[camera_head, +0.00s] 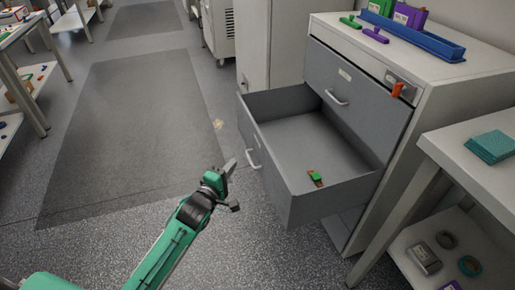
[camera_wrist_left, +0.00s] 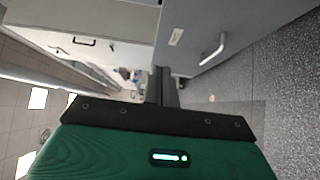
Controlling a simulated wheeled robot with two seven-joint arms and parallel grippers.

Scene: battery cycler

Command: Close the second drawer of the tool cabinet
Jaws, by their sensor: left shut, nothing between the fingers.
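The tool cabinet (camera_head: 437,118) is grey and stands at the right of the head view. One grey drawer (camera_head: 276,180) is pulled well out, with a small green and orange item (camera_head: 315,178) inside it. Its white bar handle (camera_head: 254,158) is on the front panel, and a handle also shows in the left wrist view (camera_wrist_left: 213,50). The drawer above it (camera_head: 352,92) is shut. My left gripper (camera_head: 230,166) is shut and empty, just left of the open drawer's front near the handle; I cannot tell whether it touches. My right gripper is not in view.
A blue tray (camera_head: 425,40) with green and purple items sits on the cabinet top. A white table (camera_head: 480,165) with a teal block (camera_head: 490,147) stands at the right. Open floor with a dark mat (camera_head: 135,125) lies to the left.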

